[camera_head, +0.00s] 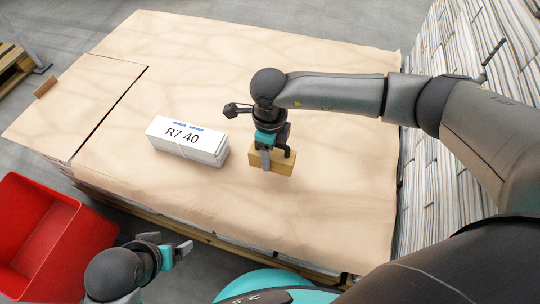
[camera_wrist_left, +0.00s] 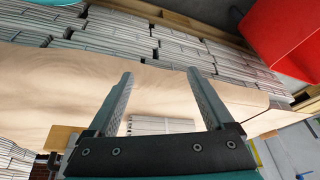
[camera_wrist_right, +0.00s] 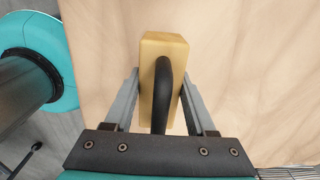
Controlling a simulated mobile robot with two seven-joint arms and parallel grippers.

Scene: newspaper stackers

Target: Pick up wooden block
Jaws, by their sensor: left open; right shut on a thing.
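The wooden block (camera_head: 285,164) is a light tan, rectangular piece with a black handle on top, near the middle of the paper-covered stack. My right gripper (camera_head: 271,155) comes down over it from above. In the right wrist view its fingers (camera_wrist_right: 160,85) stand on both sides of the block (camera_wrist_right: 160,47) and are shut on it; the black handle (camera_wrist_right: 162,92) lies between them. I cannot tell whether the block rests on the sheet or hangs just above it. My left gripper (camera_head: 172,252) is open and empty in front of the stack's near edge, away from the block.
A white bundle marked "R7 40" (camera_head: 187,141) lies left of the block. A small brown piece (camera_head: 46,86) stands at the far left. A red bin (camera_head: 45,240) is at the lower left. Tall newspaper stacks (camera_head: 475,50) line the right. The sheet (camera_head: 230,60) behind is clear.

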